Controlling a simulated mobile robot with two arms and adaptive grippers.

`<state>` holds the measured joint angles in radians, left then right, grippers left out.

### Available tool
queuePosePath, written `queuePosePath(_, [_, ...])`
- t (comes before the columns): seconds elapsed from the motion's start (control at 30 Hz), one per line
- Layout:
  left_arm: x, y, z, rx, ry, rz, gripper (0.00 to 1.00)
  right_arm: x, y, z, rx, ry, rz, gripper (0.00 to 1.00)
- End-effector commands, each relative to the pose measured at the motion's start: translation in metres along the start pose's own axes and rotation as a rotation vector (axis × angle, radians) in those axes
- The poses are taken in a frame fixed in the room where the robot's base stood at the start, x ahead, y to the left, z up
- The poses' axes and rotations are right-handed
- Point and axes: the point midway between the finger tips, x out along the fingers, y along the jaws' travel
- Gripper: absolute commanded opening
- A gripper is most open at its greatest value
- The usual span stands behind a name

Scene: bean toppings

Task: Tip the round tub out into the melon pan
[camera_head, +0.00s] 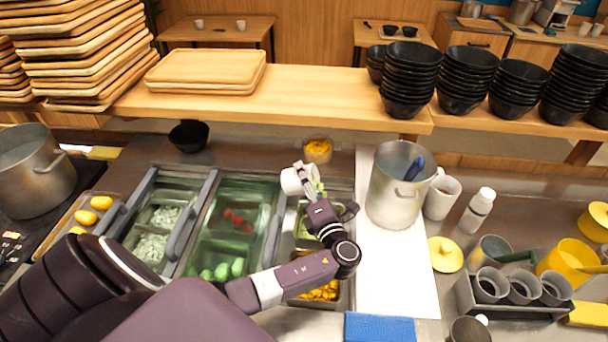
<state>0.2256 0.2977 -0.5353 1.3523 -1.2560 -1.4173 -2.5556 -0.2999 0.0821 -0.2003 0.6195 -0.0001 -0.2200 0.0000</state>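My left gripper (301,175) is shut on a small white round tub (291,183). It holds the tub tipped on its side above the far end of the right-hand row of pans. Light green pieces show at the tub's right side, by the gripper. Below is a pan with pale green contents (302,228), which appears to be the melon pan; the gripper and wrist cover much of it. I cannot tell how much is left in the tub. My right gripper is not in view.
Nearby pans hold red pieces (238,219), green chunks (222,270) and orange-yellow chunks (321,292). A tub of orange pieces (318,150) stands behind. A tall metal pot (393,196) stands close on the right. A black bowl (188,136) sits at the back left.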

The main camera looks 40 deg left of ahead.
Motion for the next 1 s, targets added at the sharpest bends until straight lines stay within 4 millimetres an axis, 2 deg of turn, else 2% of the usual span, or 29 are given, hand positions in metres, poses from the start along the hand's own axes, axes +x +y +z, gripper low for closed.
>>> queuePosePath(0.43, [-0.006, -0.023, 0.002, 0.248, -0.054, 0.101, 0.25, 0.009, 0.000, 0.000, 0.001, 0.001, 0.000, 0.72])
queuePosePath(0.7, [-0.009, -0.025, 0.011, 0.447, -0.099, 0.183, 0.25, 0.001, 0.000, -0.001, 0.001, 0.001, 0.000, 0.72])
queuePosePath(1.0, [-0.011, -0.027, 0.013, 0.504, -0.112, 0.207, 0.25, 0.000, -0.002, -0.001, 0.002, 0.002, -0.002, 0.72])
